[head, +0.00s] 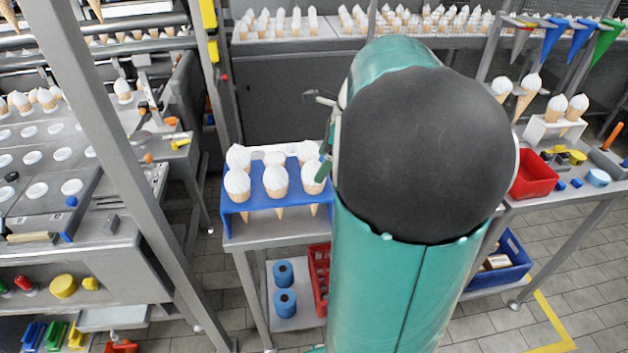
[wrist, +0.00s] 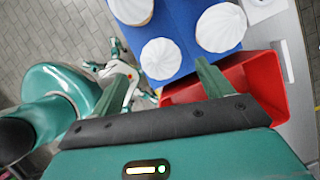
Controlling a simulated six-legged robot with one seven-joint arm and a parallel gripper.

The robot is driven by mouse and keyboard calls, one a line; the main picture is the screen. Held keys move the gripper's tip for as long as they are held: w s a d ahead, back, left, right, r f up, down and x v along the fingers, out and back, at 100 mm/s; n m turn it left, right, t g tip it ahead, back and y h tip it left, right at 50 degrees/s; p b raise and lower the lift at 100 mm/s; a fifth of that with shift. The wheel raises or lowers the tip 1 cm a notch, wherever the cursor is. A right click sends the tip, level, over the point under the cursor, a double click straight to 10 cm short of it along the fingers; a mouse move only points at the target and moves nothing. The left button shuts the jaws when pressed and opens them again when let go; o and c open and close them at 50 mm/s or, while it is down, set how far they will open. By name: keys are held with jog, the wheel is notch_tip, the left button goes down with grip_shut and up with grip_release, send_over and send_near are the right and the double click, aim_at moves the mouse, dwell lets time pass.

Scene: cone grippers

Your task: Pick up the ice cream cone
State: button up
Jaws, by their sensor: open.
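Several ice cream cones with white swirled tops stand in a blue holder (head: 236,206) on a small grey table in the head view. The front right cone (head: 314,178) is close to a green finger of my gripper; my arm hides most of the gripper there. In the wrist view my gripper (wrist: 167,68) is open and empty. One white ice cream top (wrist: 160,58) lies between and just beyond its fingertips. Another top (wrist: 221,27) is just beyond the right finger, and a third (wrist: 131,8) is cut by the top edge. Whether a finger touches a cone is unclear.
A red crate (head: 319,280) and blue rolls (head: 284,302) sit on the shelf below the holder. A bench with a red bin (head: 533,175) stands at right. A counter with white cups (head: 32,158) is at left. A grey post (head: 135,165) stands left of the holder.

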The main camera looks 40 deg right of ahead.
aim_at(314, 175)
jog(key=shift+x, duration=3.05)
jog(key=shift+w, duration=0.1)
jog(key=c, duration=0.8)
